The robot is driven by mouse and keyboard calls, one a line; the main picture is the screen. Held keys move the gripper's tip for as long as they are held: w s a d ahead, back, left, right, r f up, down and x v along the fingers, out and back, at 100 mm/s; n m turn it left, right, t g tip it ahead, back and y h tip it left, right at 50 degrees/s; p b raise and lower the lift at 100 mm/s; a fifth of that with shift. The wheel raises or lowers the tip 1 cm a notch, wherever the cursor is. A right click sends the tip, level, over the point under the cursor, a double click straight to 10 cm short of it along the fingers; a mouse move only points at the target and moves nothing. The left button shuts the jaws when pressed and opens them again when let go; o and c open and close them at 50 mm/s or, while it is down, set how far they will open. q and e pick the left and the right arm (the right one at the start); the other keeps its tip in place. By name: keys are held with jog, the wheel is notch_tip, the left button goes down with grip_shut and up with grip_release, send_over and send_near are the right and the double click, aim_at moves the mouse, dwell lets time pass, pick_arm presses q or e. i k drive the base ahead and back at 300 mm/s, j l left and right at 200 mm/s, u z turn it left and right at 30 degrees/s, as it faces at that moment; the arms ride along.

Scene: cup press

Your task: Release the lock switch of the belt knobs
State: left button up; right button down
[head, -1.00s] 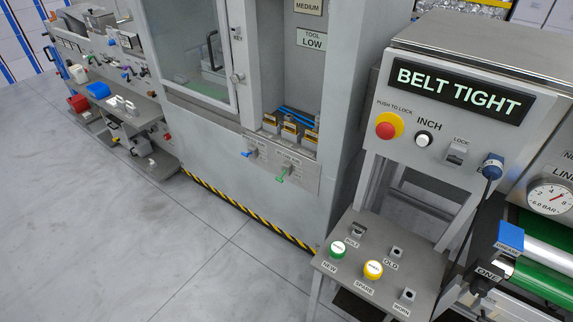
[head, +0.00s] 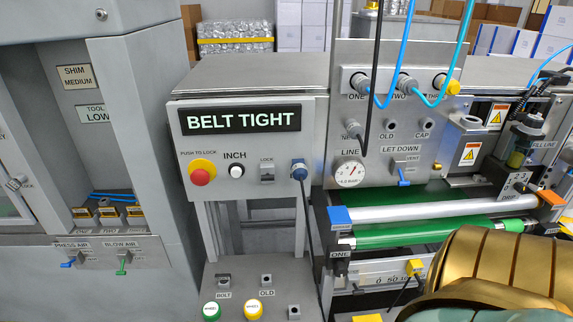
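The lock switch (head: 267,172) is a small grey switch under a LOCK label on the front of the belt panel (head: 221,190). The panel's display (head: 240,120) reads BELT TIGHT. Left of the switch are a white INCH button (head: 236,171) and a red push-to-lock button (head: 201,174) on a yellow ring. A blue plug with a dark cable (head: 299,172) is on its right. The switch's exact position is too small to tell. A yellow knob-like part (head: 415,268) shows low on the belt frame, by a 0-50 scale. Neither gripper is in view.
A shelf (head: 245,282) with green and yellow caps stands below the panel. The green belt (head: 430,235) and its rollers lie to the right. Blue hoses and a black cable hang before the LINE panel (head: 400,140). A gold part of my arm hides the lower right.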

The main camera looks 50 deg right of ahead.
aim_at(267, 177)
jog(key=z, duration=1.4)
